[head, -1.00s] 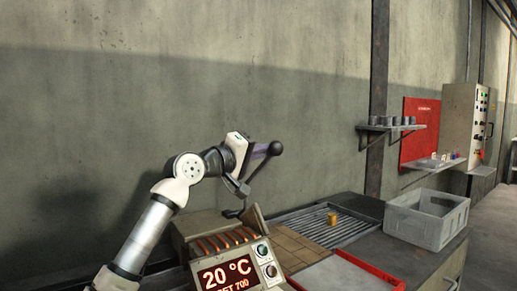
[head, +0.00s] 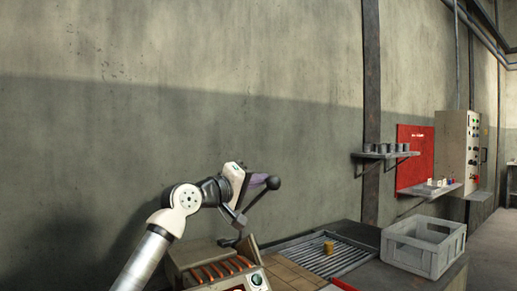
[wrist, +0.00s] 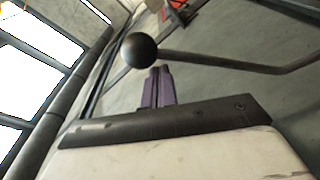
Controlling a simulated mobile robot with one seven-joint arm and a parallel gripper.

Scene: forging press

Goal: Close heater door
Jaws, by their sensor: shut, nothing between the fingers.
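The heater (head: 213,272) is at the bottom of the head view, with orange glowing coils along its top. Its door seems to be the upright tan panel (head: 250,248) on the right side; how far it is open I cannot tell. A dark lever (head: 252,203) with a black ball knob (head: 273,183) rises from there. My gripper (head: 268,180) has purple fingers held together, with nothing between them, right by the knob. In the wrist view, the fingertips (wrist: 160,70) are just below the knob (wrist: 139,50); whether they touch is unclear.
Right of the heater, a slatted rack (head: 330,258) carries a small brass-coloured cylinder (head: 328,247). A grey crate (head: 424,247) stands beyond it. A wall shelf (head: 385,154) with several cups and a red board (head: 415,158) are farther right.

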